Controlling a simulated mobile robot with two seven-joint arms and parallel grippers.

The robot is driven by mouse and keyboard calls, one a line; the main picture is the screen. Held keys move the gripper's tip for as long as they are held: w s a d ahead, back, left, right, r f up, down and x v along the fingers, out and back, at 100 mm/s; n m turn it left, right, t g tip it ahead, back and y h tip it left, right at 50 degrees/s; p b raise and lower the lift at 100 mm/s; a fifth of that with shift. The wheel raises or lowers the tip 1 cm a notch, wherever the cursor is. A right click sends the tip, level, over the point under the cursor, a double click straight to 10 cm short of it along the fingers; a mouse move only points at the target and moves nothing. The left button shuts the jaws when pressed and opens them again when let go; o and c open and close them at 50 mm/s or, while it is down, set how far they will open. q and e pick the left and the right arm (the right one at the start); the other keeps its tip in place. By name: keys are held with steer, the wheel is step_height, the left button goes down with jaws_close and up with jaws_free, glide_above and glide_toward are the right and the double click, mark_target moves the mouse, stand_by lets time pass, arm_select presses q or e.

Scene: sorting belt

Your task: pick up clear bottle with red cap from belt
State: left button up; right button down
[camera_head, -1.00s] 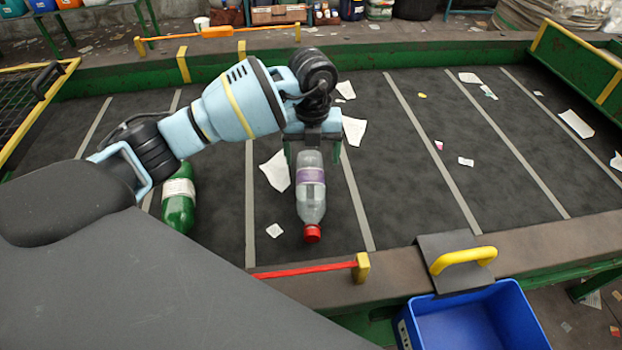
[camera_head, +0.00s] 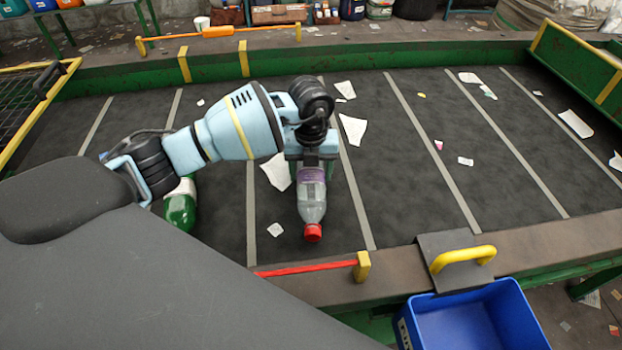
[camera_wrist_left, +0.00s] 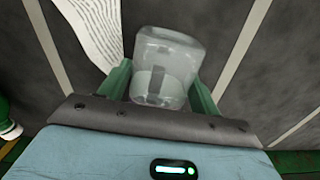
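The clear bottle with the red cap (camera_head: 312,205) lies on the dark belt (camera_head: 420,205) in the head view. It has a purple label, and its cap points toward the near edge. My left gripper (camera_head: 311,174) is down over the bottle's far end, with its green fingers on either side of it. In the left wrist view the clear bottle (camera_wrist_left: 165,62) sits between the two fingers (camera_wrist_left: 160,84), which look open with narrow gaps beside it. The gripper's body hides part of the bottle there. My right gripper is not in view.
A green bottle (camera_head: 180,208) lies to the left, partly behind my left arm. Paper scraps (camera_head: 353,129) are scattered on the belt. A blue bin (camera_head: 470,320) stands at the near right, below a yellow handle (camera_head: 463,258). A red bar (camera_head: 305,268) runs along the near edge.

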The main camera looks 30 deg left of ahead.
arm_select(q)
steer(key=c, duration=0.6)
steer(key=shift+o, duration=0.2)
step_height(320, 180, up, 10)
steer(key=shift+r, duration=0.1)
